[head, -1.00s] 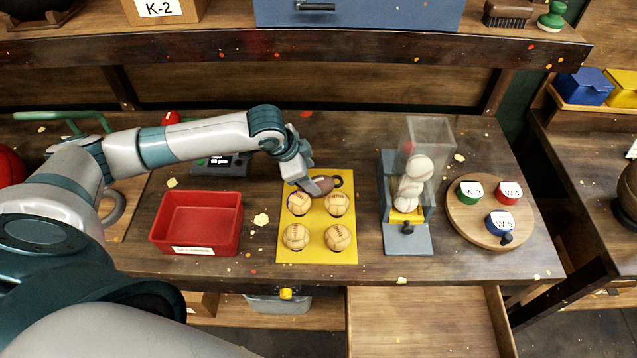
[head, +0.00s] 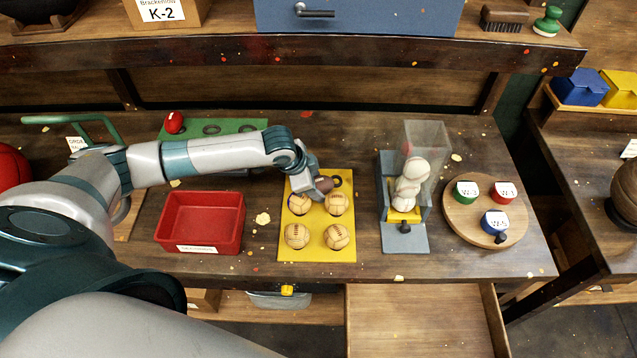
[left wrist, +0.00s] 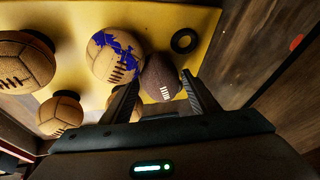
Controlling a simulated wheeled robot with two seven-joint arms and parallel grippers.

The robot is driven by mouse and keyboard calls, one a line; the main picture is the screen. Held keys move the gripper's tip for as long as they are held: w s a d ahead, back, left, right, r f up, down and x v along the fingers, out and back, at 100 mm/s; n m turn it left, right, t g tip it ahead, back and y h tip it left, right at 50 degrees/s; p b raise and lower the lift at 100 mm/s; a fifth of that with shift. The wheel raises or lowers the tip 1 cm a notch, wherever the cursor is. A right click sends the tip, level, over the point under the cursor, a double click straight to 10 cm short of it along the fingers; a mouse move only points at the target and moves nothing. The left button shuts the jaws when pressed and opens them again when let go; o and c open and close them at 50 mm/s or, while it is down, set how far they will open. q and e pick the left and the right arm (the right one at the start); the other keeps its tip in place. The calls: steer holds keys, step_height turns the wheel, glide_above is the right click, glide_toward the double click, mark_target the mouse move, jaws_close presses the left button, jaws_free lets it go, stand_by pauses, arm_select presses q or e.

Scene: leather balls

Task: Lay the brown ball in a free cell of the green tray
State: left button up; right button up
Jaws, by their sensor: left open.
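The brown ball (head: 325,185) is at the back of the yellow tray (head: 317,253). It is dark, with white laces in the left wrist view (left wrist: 160,78). My left gripper (head: 312,190) is open. In the left wrist view its fingertips (left wrist: 161,80) are on either side of the ball; I cannot tell whether they touch it. The green tray (head: 258,124) lies behind my left arm, which hides its front. A red ball (head: 174,122) sits at its left end, and dark ring cells to the right look empty. My right gripper is out of view.
Several tan balls (head: 337,236) fill the yellow tray; one has blue patches (left wrist: 110,55). An empty ring (left wrist: 184,40) is near the brown ball. A red bin (head: 200,222) stands left, a clear-walled ball holder (head: 404,240) right. A drawer (head: 420,320) is open in front.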

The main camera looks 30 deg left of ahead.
mark_target(320, 179)
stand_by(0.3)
arm_select(q)
steer(key=c, duration=0.9)
steer(key=shift+r, duration=0.15)
steer(key=shift+c, duration=0.2)
steer(key=shift+w+r+b, duration=0.1)
steer(key=shift+r+b, duration=0.45)
steer(key=shift+b, duration=0.05)
step_height(320, 179, up, 2)
steer(key=shift+r+b, duration=0.25)
steer(key=shift+b, duration=0.5)
steer(key=s+d+r+b, duration=0.3)
steer(key=s+d+r, duration=0.4)
steer(key=s, duration=0.2)
steer(key=shift+s, duration=0.2)
steer(key=shift+d, duration=0.15)
